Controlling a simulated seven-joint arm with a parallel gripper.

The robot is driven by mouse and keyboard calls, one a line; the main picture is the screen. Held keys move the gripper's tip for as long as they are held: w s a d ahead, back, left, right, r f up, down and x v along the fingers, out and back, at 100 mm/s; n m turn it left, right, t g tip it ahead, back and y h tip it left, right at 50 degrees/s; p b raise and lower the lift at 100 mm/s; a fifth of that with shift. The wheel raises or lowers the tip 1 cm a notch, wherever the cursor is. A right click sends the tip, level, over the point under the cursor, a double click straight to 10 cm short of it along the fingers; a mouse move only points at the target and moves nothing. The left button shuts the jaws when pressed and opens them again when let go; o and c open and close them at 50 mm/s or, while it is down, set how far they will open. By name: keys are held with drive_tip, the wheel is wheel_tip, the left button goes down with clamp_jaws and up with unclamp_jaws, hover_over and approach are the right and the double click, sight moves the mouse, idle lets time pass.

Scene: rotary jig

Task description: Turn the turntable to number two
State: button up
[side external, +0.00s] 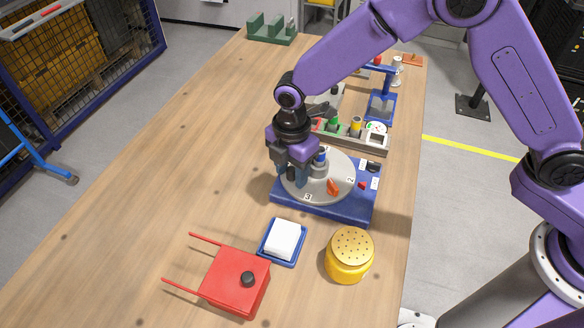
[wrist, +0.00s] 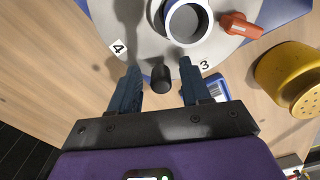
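The turntable is a grey disc (side external: 312,194) on a blue base (side external: 345,208). In the wrist view the disc (wrist: 140,40) shows labels 4 (wrist: 118,47) and 3 (wrist: 205,65). A label that looks like 2 (side external: 349,180) is on its right side in the side view. A black peg (wrist: 161,79) stands near the disc's rim between labels 4 and 3. My gripper (wrist: 160,76) is open, with one finger on each side of the peg and gaps to both. In the side view my gripper (side external: 291,174) is low at the disc's left edge.
An orange piece (side external: 333,187) and a central round holder (wrist: 187,20) are on the disc. A red button (side external: 362,185) is on the base. Nearby are a blue tray with a white block (side external: 285,239), a yellow shaker (side external: 349,258) and a red pronged box (side external: 230,282). The table's left is clear.

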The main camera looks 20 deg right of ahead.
wheel_tip(320, 180, up, 17)
drive_tip(key=shift+r, duration=0.2)
idle(0.6)
drive_tip(key=shift+s+d, duration=0.1)
drive_tip(key=s+d+f+m, duration=0.3)
drive_tip(key=s+d+m, duration=0.7)
drive_tip(key=s+d, duration=1.5)
drive_tip(key=d, duration=0.2)
drive_tip(key=shift+s+d+f, duration=0.15)
drive_tip(key=shift+s+d, duration=0.05)
drive_tip(key=shift+d, duration=0.15)
idle(0.6)
